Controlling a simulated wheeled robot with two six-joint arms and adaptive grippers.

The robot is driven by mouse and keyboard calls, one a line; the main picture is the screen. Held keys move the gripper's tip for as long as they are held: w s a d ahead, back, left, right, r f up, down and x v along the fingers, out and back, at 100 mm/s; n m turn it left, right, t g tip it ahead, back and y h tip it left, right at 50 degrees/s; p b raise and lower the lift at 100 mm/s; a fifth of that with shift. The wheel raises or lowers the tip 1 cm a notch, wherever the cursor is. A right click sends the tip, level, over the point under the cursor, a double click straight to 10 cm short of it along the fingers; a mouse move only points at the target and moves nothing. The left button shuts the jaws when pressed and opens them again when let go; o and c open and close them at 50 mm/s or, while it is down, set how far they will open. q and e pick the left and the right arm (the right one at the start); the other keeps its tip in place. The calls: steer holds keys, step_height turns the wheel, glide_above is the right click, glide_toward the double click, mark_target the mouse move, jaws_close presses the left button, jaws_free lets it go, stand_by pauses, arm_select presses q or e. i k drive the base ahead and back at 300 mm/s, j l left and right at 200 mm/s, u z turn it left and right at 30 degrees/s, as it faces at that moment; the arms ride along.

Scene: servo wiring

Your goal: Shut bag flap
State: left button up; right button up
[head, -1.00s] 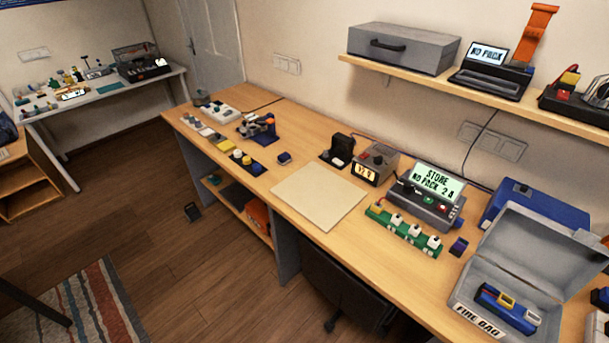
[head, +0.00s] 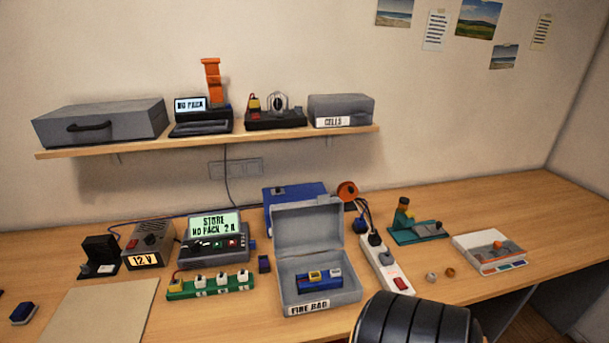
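The fire bag is a grey box labelled "FIRE BAG" (head: 311,304) near the front edge of the desk. Its flap (head: 308,231) stands open, raised at the back. Inside lies a blue pack (head: 319,284) with a yellow part and a light part at one end. A dark ribbed rounded shape, which seems to be part of my own arm, shows at the bottom right of the bag. Neither gripper's fingers are in view.
A blue case (head: 290,194) stands behind the flap. A white power strip (head: 385,264) lies close to the bag's right. The desk front at far right is clear.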

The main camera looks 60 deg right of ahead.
mark_target(298, 227)
steer(key=z, duration=1.85)
steer(key=l+u, duration=0.2)
steer(key=u, duration=0.3)
steer(key=k+l+u, duration=0.15)
steer(key=u, duration=0.35)
steer(key=k+l+u, duration=0.1)
steer(key=u, duration=0.4)
